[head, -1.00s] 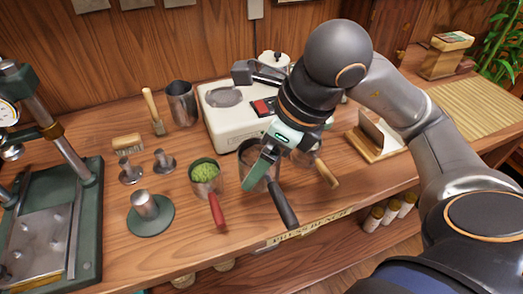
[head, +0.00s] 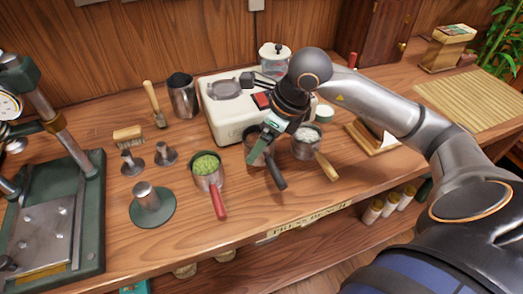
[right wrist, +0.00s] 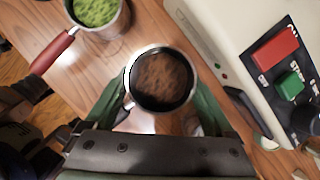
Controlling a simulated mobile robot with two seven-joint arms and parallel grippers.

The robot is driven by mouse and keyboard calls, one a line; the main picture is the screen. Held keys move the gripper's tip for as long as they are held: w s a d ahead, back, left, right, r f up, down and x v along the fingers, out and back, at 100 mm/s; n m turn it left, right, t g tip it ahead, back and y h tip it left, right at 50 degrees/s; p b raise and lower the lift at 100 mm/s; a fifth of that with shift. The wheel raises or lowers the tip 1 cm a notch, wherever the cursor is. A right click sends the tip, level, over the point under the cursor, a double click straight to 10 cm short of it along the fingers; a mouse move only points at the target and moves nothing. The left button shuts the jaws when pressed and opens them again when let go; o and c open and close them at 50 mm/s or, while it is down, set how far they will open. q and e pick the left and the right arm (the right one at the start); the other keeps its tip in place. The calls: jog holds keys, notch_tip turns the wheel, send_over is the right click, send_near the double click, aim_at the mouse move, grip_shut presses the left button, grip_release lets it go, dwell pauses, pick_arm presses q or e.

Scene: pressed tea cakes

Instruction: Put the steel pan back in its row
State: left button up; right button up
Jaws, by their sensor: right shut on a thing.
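The steel pan with brown contents and a black handle (head: 276,175) is between the green fingers of my right gripper (head: 259,147). In the right wrist view the pan's round bowl (right wrist: 162,80) is between the two fingers, which are shut on it. The pan stands level between a green-filled pan with a red handle (head: 208,168) on its left and a white-filled pan with a wooden handle (head: 307,146) on its right. I cannot tell whether its base touches the bench. My left gripper is not in view.
The bench front is clear.

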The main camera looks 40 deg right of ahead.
jog(key=shift+f, duration=1.45)
jog(key=shift+f, duration=0.2)
jog(key=o, duration=1.4)
jog(key=shift+c, duration=0.2)
jog(key=shift+r, duration=0.4)
jog(key=v, duration=1.1)
jog(key=shift+s+r+p, duration=0.2)
jog(key=shift+r+p, duration=0.05)
jog(key=shift+p, duration=0.2)
jog(key=shift+d, duration=0.1)
